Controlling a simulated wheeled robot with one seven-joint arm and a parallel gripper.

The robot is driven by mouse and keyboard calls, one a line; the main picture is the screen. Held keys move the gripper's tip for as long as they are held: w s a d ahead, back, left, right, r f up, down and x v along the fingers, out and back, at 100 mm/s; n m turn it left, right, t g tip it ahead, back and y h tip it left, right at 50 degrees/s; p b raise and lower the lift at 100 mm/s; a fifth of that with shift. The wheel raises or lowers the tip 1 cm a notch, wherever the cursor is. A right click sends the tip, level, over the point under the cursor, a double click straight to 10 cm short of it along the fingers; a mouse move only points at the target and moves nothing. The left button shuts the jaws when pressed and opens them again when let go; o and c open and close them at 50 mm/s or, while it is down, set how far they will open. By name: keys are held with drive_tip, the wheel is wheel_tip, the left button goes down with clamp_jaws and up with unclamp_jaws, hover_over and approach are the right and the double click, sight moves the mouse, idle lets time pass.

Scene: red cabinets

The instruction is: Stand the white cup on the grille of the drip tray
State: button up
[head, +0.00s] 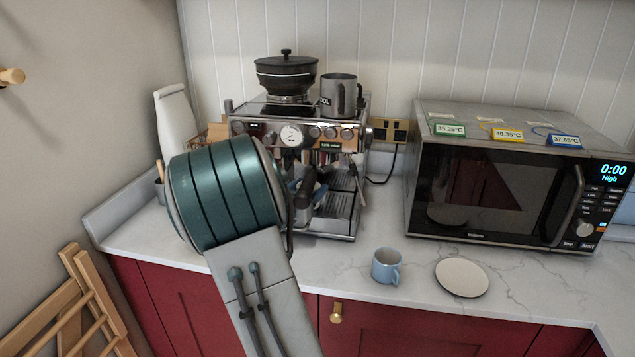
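The drip tray (334,226) juts from the front of the espresso machine. The right part of its slatted grille (340,205) shows bare; the left part is hidden behind a dark handle and my arm. I make out no white cup. A pale blue cup (384,267) stands upright on the counter in front of the machine, to the right of my arm. My arm's large green and grey links cover the left side of the machine. My gripper is hidden behind them, so I cannot tell what it holds.
A white saucer-like disc (462,277) lies right of the blue cup. A microwave (495,175) stands at the right. A dark pot (286,75) and a grey jug (340,96) sit on the machine. A wooden rack (80,310) is at lower left. Counter between machine and blue cup is clear.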

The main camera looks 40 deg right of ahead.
sight(318, 184)
drive_tip(key=x, duration=0.4)
drive_tip(key=shift+w+d+r, duration=0.1)
drive_tip(key=shift+d, duration=0.3)
drive_tip(key=shift+f+p, duration=0.35)
drive_tip(key=shift+p, duration=0.05)
drive_tip(key=shift+a, duration=0.1)
drive_tip(key=shift+f+b, duration=0.25)
drive_tip(key=shift+b, duration=0.05)
drive_tip(key=o, duration=1.1)
drive_tip(key=shift+r, duration=0.1)
drive_tip(key=shift+r, duration=0.1)
